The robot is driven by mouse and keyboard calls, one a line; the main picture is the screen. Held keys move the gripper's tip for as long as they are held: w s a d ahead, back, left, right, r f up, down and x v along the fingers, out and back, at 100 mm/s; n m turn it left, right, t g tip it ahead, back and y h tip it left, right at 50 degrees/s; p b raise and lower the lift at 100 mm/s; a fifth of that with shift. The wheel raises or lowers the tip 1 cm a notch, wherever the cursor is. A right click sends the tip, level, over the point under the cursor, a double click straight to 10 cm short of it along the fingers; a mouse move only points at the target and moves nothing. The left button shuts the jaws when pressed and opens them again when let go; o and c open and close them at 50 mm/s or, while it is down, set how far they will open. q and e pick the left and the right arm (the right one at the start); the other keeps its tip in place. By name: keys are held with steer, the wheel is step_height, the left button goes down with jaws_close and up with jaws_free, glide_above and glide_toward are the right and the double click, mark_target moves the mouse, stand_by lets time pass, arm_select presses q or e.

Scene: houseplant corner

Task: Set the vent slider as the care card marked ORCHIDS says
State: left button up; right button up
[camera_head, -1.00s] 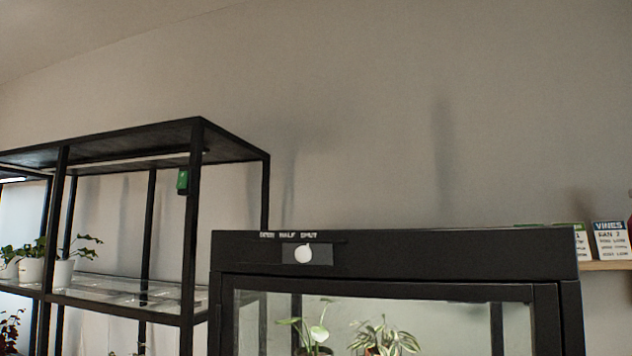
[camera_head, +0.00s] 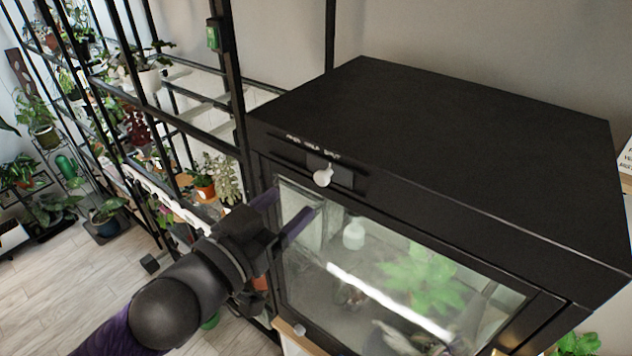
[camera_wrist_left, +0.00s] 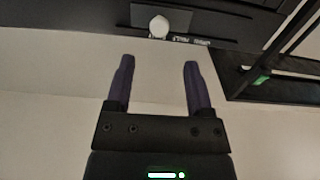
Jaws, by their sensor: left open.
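The vent slider's round white knob (camera_head: 323,177) sits on a dark plate on the front of the black cabinet top (camera_head: 450,140). Small white words, blurred now, run above it. In the left wrist view the knob (camera_wrist_left: 159,26) lies beyond my fingertips, beside the end word, which looks like SHUT. My left gripper (camera_head: 298,202) is open and empty, below and left of the knob, not touching it. It also shows in the left wrist view (camera_wrist_left: 159,63). A white card (camera_head: 627,155) is cut off at the right edge; no ORCHIDS heading is readable. My right gripper is not in view.
The cabinet's glass front (camera_head: 390,270) is below the slider, with plants inside. A black shelf frame (camera_head: 235,90) with a green tag (camera_head: 213,34) stands close on the left. Several potted plants fill the far left. The cabinet top is clear.

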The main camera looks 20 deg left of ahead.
mark_target(318, 179)
arm_select(q)
steer(key=b+x, duration=0.1)
steer(key=x, duration=0.2)
steer(key=b+x, duration=0.1)
steer(key=shift+w+d+f+b, duration=0.1)
steer(key=shift+f+b, duration=0.15)
steer(key=shift+b, duration=0.05)
steer(key=shift+w+d+r+p, duration=0.1)
steer(key=shift+w+r+p, duration=0.2)
steer(key=shift+w+p, duration=0.2)
steer(key=shift+w+d+f, duration=0.1)
steer(key=shift+w+d, duration=0.2)
steer(key=shift+w, duration=0.3)
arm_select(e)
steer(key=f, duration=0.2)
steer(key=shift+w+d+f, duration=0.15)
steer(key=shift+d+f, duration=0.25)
arm_select(q)
steer(key=shift+c, duration=0.2)
jaws_close()
steer(key=shift+a, duration=0.1)
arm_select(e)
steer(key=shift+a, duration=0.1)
